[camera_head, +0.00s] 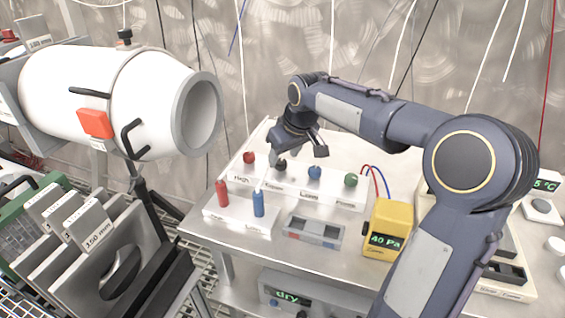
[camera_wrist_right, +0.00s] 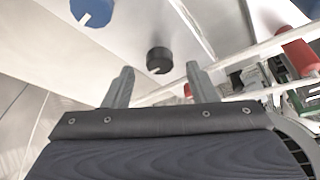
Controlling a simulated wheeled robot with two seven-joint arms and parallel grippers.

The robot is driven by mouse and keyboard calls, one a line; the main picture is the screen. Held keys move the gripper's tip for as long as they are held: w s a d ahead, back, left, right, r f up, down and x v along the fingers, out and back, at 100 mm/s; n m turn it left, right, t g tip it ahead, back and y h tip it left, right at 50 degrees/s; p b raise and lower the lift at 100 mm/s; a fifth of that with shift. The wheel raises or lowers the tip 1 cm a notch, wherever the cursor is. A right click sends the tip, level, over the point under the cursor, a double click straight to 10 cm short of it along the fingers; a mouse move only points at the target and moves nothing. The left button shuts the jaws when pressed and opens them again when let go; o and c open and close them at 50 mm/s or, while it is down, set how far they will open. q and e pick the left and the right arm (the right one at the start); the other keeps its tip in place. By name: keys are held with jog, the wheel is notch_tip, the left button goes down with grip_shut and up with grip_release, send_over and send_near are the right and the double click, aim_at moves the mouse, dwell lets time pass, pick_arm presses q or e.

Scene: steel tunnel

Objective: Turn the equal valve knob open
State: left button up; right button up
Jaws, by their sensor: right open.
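A white valve panel (camera_head: 312,190) on the steel table carries a row of knobs: red (camera_head: 249,157), black (camera_head: 281,165), blue (camera_head: 315,172) and green (camera_head: 351,180). Small labels stand below them; the one under the black knob is too small to read surely. My right gripper (camera_head: 298,152) hangs just above and behind the black knob. In the right wrist view the gripper (camera_wrist_right: 159,84) is open and empty, with the black knob (camera_wrist_right: 159,60) ahead between its fingertips, apart from both. The blue knob (camera_wrist_right: 92,11) is beside it. My left gripper is out of view.
Red (camera_head: 222,193) and blue (camera_head: 258,204) upright handles stand in front of the panel. A yellow gauge (camera_head: 388,230) reads 40 Pa at the right. A large white cylinder (camera_head: 130,98) hangs at the left above slotted plates (camera_head: 95,235).

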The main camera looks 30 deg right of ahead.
jog(key=shift+x, duration=1.1)
jog(key=c, duration=1)
jog(key=shift+o, duration=0.2)
